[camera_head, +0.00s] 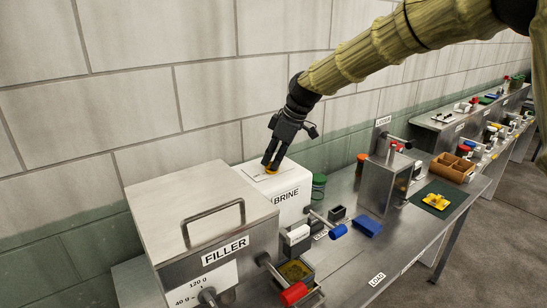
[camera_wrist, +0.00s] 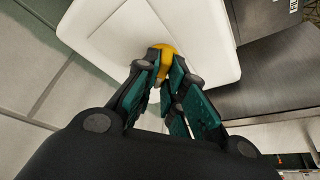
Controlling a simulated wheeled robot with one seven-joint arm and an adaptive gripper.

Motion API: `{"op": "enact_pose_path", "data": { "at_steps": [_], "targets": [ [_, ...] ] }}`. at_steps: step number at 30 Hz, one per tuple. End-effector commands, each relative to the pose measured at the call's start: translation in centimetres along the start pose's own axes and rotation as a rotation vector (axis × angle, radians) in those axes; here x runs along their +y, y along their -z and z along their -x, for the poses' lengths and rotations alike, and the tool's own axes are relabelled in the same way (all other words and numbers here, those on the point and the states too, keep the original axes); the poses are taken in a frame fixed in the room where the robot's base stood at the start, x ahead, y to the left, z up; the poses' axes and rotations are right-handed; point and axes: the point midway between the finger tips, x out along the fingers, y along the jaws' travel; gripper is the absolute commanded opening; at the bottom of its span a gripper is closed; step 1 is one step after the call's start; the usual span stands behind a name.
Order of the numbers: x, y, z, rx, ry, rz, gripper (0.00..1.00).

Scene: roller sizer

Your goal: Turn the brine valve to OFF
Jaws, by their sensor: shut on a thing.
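A white box labelled BRINE (camera_head: 284,200) stands on the steel bench behind the filler. A small yellow knob, the brine valve (camera_head: 271,169), sits on top of the box. My gripper (camera_head: 270,163) points down at it from above, with its fingers shut on the knob. In the wrist view my gripper (camera_wrist: 166,72) has its fingertips around the yellow knob (camera_wrist: 164,49), over the white box top (camera_wrist: 120,40). The fingers cover most of the knob. The marks on the box top near the knob are too small to read.
The steel FILLER box (camera_head: 203,215) with a top handle stands in front of the brine box. A green-lidded jar (camera_head: 319,186), a blue block (camera_head: 367,226) and a LIDDER machine (camera_head: 385,180) are to the right. Red (camera_head: 293,293) and blue handles stick out over the bench.

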Motion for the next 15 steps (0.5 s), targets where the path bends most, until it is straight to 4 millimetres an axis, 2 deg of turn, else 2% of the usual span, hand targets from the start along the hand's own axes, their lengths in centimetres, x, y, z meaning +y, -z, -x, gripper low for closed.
{"op": "enact_pose_path", "data": {
  "at_steps": [15],
  "targets": [
    [0.34,0.11,0.19,0.001,0.182,0.443,0.00]
  ]
}}
